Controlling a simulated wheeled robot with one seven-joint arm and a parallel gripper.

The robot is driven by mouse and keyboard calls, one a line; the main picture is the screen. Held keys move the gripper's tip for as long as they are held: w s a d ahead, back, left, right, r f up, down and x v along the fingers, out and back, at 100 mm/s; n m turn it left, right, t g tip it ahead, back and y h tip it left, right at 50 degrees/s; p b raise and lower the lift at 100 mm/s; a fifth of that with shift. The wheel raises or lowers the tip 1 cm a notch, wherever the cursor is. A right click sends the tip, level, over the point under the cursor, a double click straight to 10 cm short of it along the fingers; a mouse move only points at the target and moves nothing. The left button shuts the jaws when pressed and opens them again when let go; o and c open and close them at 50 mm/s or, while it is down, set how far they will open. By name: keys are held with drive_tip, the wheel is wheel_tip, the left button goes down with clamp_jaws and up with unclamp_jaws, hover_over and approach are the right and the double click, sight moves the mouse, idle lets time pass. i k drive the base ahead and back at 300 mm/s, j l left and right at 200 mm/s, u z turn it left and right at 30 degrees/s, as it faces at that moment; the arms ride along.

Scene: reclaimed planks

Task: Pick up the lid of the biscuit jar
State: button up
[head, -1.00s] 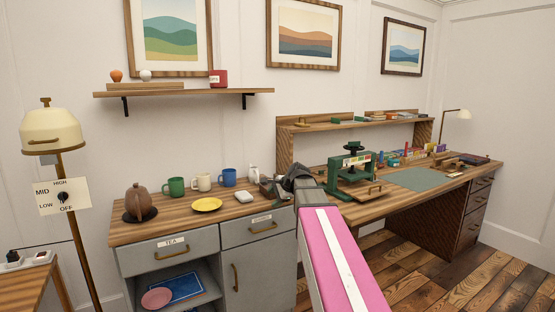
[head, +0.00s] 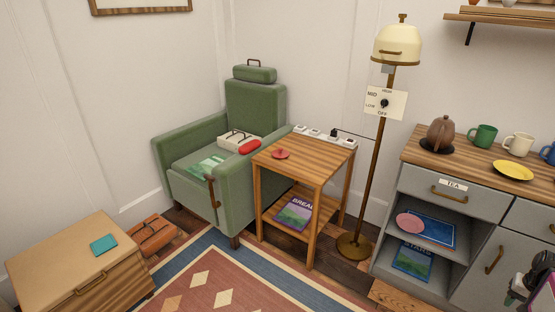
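A small red disc with a knob on top (head: 281,154), which looks like a lid, lies on the wooden side table (head: 318,160) next to the green armchair. No labelled biscuit jar can be made out now; a red labelled container shows on the wall shelf only in the earlier frame. Part of my arm's end, with my gripper (head: 540,272), shows at the lower right edge in front of the grey cabinet, far from the red disc. It is cut off, so its fingers cannot be read.
A power strip (head: 325,137) lies along the table's back edge. A floor lamp (head: 370,165) stands between the table and the grey cabinet (head: 425,180). The green armchair (head: 257,105) is on the left. A low wooden chest (head: 60,250) stands front left. The rug (head: 240,290) is clear.

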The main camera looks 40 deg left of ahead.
sight(280, 154)
drive_tip(key=j+u, duration=0.2)
drive_tip(key=u, duration=0.25)
drive_tip(key=j+u, duration=0.2)
drive_tip(key=u, duration=0.3)
drive_tip(key=i+j+u, duration=0.15)
drive_tip(key=u, duration=0.3)
